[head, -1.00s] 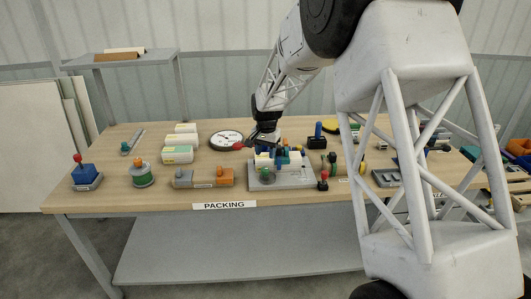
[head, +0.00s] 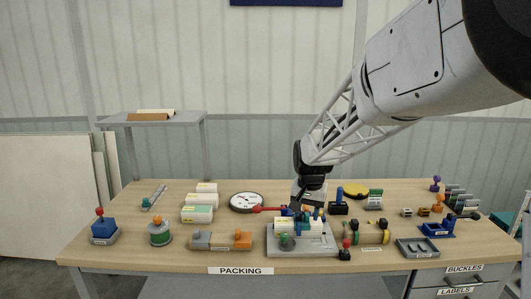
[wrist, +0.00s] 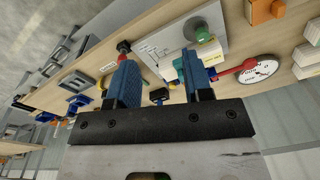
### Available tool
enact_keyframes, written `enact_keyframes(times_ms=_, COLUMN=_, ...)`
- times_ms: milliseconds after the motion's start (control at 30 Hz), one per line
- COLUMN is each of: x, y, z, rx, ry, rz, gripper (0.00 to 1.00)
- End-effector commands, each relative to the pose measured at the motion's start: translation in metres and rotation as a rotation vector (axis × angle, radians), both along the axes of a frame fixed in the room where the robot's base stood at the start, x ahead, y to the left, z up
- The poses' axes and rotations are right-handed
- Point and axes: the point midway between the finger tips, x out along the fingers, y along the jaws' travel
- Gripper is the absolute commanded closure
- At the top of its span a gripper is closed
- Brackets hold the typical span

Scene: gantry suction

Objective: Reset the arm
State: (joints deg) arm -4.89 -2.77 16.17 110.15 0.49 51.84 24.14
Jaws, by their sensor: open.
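My gripper (head: 308,207) hangs over the middle of the packing bench, at the back of a grey fixture plate (head: 314,248) with white and blue parts on it. In the head view its fingers are small and partly lost against those parts. The wrist view shows the two blue fingers (wrist: 155,72) spread apart with nothing held between them. The fixture plate (wrist: 172,45) also shows there, beyond the fingertips. I cannot tell how high the fingers are above the fixture or whether they touch it.
The wooden bench (head: 130,225) carries a round dial gauge (head: 246,202), white boxes (head: 197,214), a blue-topped block (head: 104,230) and a grey-orange block (head: 220,240). A grey tray (head: 418,248) stands at right. A raised shelf (head: 160,119) is behind. Space above the bench's left half is clear.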

Motion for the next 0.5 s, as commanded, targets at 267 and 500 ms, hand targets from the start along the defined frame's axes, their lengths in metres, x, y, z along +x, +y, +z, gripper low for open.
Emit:
enact_keyframes(times_ms=267, x=-0.071, y=-0.017, z=0.033, rx=-0.008, ry=-0.030, rz=0.058, gripper=0.54)
enact_keyframes(times_ms=500, x=-0.133, y=-0.030, z=0.051, rx=-0.017, ry=-0.056, rz=0.109, gripper=0.54)
